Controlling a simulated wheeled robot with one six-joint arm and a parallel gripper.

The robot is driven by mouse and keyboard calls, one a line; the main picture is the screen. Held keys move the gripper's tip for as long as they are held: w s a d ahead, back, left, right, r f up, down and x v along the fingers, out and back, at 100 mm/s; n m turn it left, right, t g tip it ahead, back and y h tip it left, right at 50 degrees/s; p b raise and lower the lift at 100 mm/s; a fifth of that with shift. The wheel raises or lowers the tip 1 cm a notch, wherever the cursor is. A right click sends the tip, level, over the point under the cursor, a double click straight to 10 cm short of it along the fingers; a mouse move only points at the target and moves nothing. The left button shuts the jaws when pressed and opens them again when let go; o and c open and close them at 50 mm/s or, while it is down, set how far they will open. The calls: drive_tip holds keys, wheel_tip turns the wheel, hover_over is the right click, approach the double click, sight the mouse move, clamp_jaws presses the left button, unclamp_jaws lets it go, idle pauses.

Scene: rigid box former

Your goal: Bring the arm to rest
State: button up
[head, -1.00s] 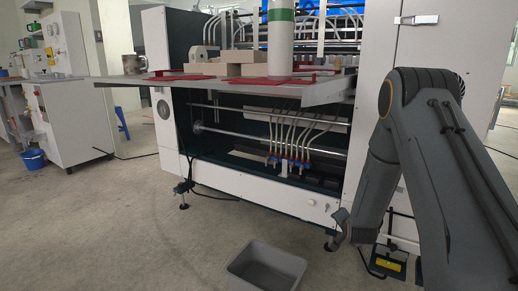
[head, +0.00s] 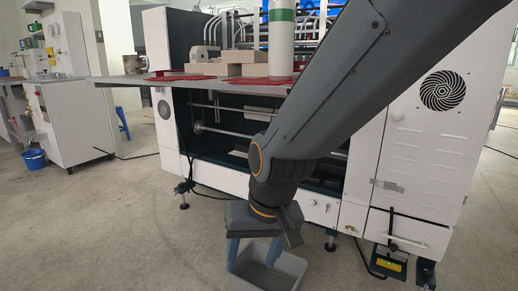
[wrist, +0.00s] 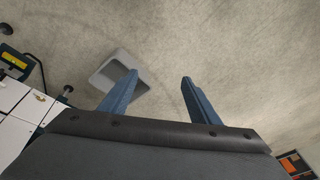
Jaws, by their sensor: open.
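My gripper (head: 252,254) hangs from my arm in the middle of the head view, pointing down. Its blue fingers are spread apart with nothing between them; they also show in the wrist view (wrist: 160,80). In the head view the gripper is in front of a grey bin (head: 288,272) on the floor and hides part of it. In the wrist view the bin (wrist: 102,72) lies beyond the left finger, lower than the gripper and to one side. The bin's visible inside looks empty. I cannot tell the exact height of the fingers over it.
The white machine (head: 425,150) stands just behind my arm. Its shelf (head: 130,79) juts out and holds red pieces, blocks and a white cylinder (head: 281,50) with a green band. A blue bucket (head: 33,159) stands far left. The concrete floor at front left is clear.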

drive_tip(key=s+r+n+g, duration=0.2)
drive_tip(key=s+n, duration=0.2)
drive_tip(key=s, duration=0.9)
drive_tip(key=d+r+m+h+p, duration=0.1)
drive_tip(key=d+r+m+p, duration=0.2)
drive_tip(key=d+r+p, duration=0.7)
drive_tip(key=d+r+m+h+p, duration=0.1)
drive_tip(key=d+r+m+p, duration=0.2)
drive_tip(key=d+r+p, duration=0.7)
drive_tip(key=shift+s+d+r+p, duration=0.3)
drive_tip(key=shift+r+p, duration=2.85)
drive_tip(key=shift+p, duration=3.9)
drive_tip(key=shift+w, duration=0.15)
